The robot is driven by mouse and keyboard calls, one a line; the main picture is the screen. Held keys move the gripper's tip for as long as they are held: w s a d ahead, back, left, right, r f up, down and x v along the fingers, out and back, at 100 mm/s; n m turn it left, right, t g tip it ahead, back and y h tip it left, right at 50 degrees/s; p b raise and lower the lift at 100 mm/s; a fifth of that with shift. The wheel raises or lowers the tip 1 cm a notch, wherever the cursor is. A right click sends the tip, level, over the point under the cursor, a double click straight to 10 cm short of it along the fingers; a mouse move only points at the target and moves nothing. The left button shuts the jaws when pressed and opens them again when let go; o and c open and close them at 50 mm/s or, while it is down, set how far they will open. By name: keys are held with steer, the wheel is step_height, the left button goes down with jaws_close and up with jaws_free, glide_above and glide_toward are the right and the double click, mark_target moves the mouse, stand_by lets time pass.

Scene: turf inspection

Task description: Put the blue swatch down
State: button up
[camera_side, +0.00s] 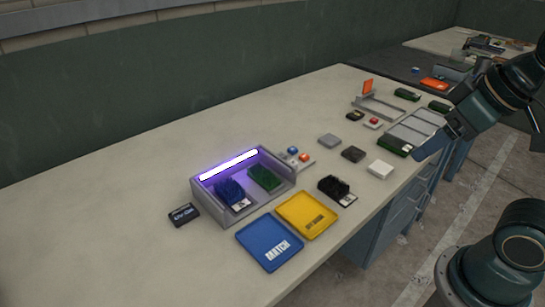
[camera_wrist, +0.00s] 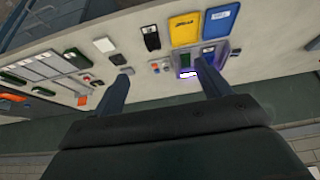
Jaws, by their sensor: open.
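The blue swatch (camera_side: 229,190), a tuft of turf with a white label at its base, stands inside a grey light box (camera_side: 226,213) under a glowing violet tube. A green swatch (camera_side: 264,178) stands beside it on the right. My gripper (camera_side: 420,154) is up at the right of the side view, far from the blue swatch. In the wrist view my gripper (camera_wrist: 161,71) has its two fingers wide apart with nothing between them. The light box also shows there (camera_wrist: 177,60), partly behind the right finger; the swatches in it are too small to read clearly.
A blue tray marked MATCH (camera_side: 268,246) and a yellow tray (camera_side: 306,215) lie before the box. A black swatch (camera_side: 335,187), a white block (camera_side: 380,169) and grey racks (camera_side: 408,133) stand further right. A dark labelled box (camera_side: 184,214) is at left. The bench's left is clear.

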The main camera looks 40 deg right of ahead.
steer(key=w+a+r+n+g+y, duration=0.1)
steer(key=w+a+r+n, duration=0.2)
steer(key=w, duration=0.7)
steer(key=w+a+n+g+y, duration=0.15)
steer(key=w+a+n, duration=0.35)
steer(key=w, duration=0.5)
steer(key=w+a+f+n+g+y, duration=0.2)
steer(key=w+a+f+n+g, duration=0.1)
steer(key=w+f+n, duration=0.7)
steer(key=w+a+f, duration=0.1)
steer(key=w+f, duration=0.3)
steer(key=w, duration=0.3)
steer(key=shift+a+f, duration=0.2)
steer(key=shift+f, duration=0.1)
steer(key=shift+w, duration=0.1)
glide_above(237, 182)
steer(key=shift+d+f, duration=0.1)
steer(key=shift+f, duration=3.85)
